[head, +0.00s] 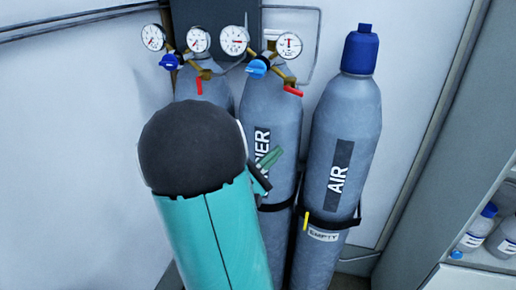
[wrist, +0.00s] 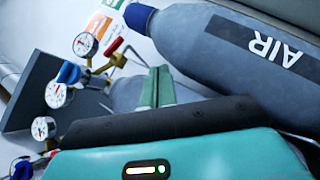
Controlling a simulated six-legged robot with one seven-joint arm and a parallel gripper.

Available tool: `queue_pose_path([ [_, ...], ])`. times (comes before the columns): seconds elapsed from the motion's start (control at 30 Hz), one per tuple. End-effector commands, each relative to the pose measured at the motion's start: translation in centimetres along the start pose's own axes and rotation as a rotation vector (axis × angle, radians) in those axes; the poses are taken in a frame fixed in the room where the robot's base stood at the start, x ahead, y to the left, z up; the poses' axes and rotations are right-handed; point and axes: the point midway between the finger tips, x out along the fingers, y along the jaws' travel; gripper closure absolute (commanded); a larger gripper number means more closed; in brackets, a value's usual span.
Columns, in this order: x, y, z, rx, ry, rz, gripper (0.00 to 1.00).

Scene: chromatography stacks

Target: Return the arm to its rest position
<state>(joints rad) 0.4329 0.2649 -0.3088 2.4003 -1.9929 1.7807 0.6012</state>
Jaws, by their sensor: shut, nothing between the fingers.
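My arm, teal with a dark rounded joint, fills the lower left-centre of the head view and is raised in front of the gas cylinders. My gripper (head: 270,158) shows past its right side, in front of the middle cylinder (head: 270,118). In the wrist view the green fingers of my gripper (wrist: 157,86) are together and empty. They point up toward the cylinders. From these views I cannot tell the gap between the fingers and the middle cylinder. Part of the gripper is hidden behind the arm in the head view.
A grey cylinder marked AIR (head: 358,125) with a blue cap stands at the right, with an EMPTY tag (head: 323,235). Gauges (head: 235,40) and red-handled valves top the other cylinders. A shelf (head: 490,262) with bottles is at the far right. Bare wall lies left.

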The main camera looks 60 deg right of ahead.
Motion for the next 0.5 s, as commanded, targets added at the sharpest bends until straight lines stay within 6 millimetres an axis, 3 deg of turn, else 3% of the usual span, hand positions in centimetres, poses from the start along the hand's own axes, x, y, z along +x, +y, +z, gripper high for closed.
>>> queue_pose_path([
  [0.37, 0.0, -0.1, 0.3, 0.003, -0.001, -0.020, 1.00],
  [0.5, -1.0, -0.5, 1.6, 0.023, 0.005, -0.166, 1.00],
])
